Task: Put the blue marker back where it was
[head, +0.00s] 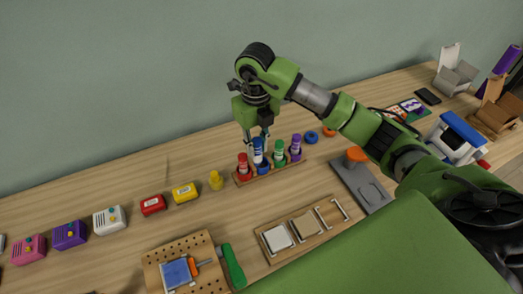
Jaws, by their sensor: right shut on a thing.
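The blue marker (258,147) is upright between the fingers of my right gripper (258,137), which is shut on it from above. The marker stands higher than its neighbours, over the blue holder (263,168) in the wooden marker rack (242,183). I cannot tell whether its lower end is inside the holder or just above it. A red marker (243,162) stands in the rack to the left. A green marker (279,149) and a purple marker (296,143) stand to the right. My left gripper is not in view.
A yellow figure-like piece (216,180) and a yellow box (185,193) lie left of the rack. Blue (311,137) and orange (329,131) rings lie to its right. A pegboard (160,257) and a wooden tray (325,235) are in front. Bare table separates tray and rack.

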